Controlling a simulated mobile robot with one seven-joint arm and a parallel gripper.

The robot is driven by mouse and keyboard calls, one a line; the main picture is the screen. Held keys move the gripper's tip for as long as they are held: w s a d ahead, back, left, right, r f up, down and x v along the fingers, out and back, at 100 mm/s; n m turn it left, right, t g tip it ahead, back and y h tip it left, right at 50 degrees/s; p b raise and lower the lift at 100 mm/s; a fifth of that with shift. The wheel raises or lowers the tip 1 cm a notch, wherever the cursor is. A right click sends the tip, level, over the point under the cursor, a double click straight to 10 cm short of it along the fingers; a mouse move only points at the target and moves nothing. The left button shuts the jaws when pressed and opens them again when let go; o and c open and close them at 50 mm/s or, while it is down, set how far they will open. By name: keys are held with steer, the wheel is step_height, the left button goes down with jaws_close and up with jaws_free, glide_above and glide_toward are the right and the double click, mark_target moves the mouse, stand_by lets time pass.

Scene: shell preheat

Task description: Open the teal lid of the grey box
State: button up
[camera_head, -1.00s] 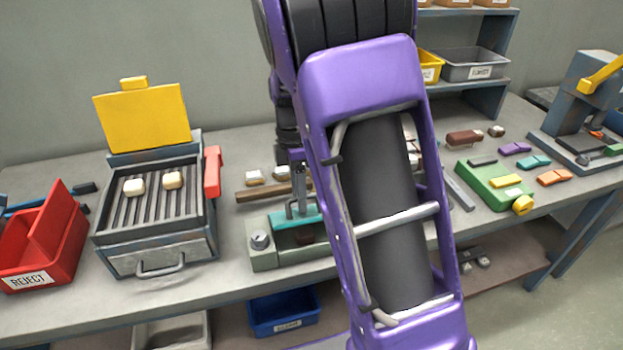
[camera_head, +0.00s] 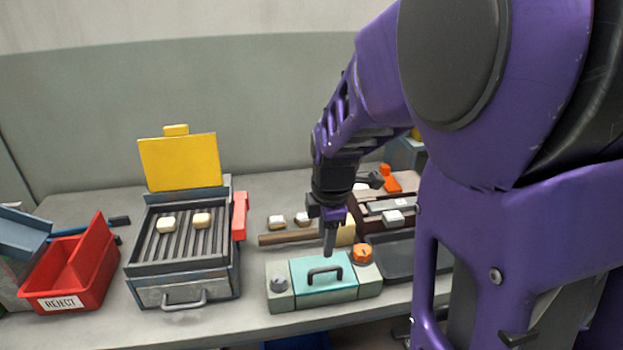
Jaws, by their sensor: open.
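The grey box (camera_head: 369,279) stands near the front edge of the bench, with a grey knob on its left end and an orange knob on its right. Its teal lid (camera_head: 305,291) lies over the middle and looks shut. A dark arched handle (camera_head: 325,271) stands on the lid. My gripper (camera_head: 329,250) points straight down just behind the handle, at the back of the lid. It is open and holds nothing that I can see. Only one finger shows clearly, and I cannot tell whether it touches the lid.
A grill (camera_head: 184,283) with a raised yellow cover and two pale pieces stands left of the box. A red reject bin (camera_head: 93,275) is further left. A brown bar (camera_head: 287,238) lies behind the box. A dark tray (camera_head: 397,258) is close on its right. My arm hides the right side.

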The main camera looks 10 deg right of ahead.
step_height(320, 180, up, 7)
steer(key=s, duration=0.1)
steer(key=shift+s+p, duration=0.25)
steer(key=shift+p, duration=0.1)
